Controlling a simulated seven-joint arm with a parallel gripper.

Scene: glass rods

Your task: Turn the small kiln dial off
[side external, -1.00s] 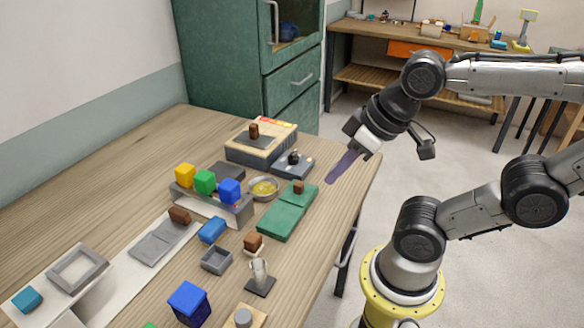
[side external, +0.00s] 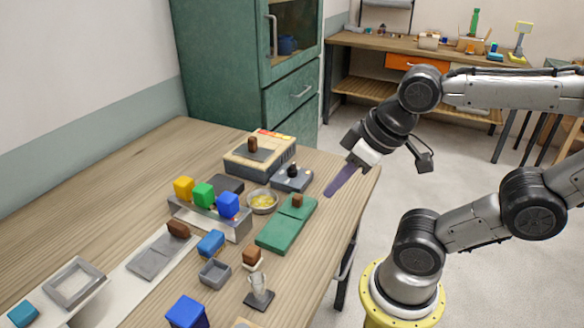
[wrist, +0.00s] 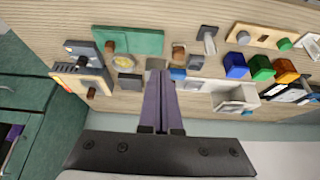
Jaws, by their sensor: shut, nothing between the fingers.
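A small grey unit with a black knob (side external: 291,173) sits near the back right of the wooden table, in front of a larger beige kiln-like box (side external: 240,160). The knob also shows at the left in the wrist view (wrist: 82,61); its setting is too small to read. The beige box has red and yellow marks and a brown knob or block (side external: 252,144) on top. My gripper (side external: 327,193) has long purple fingers, shut and empty. It points down and left near the table's right edge, right of the grey unit and apart from it. The fingers also show in the wrist view (wrist: 160,74).
A green board (side external: 279,232) with a brown-topped piece and a bowl with yellow contents (side external: 262,201) lie near the unit. A grey rack (side external: 213,222) holds yellow, green and blue cubes. A glass piece on a dark base (side external: 258,296) stands nearer the front.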

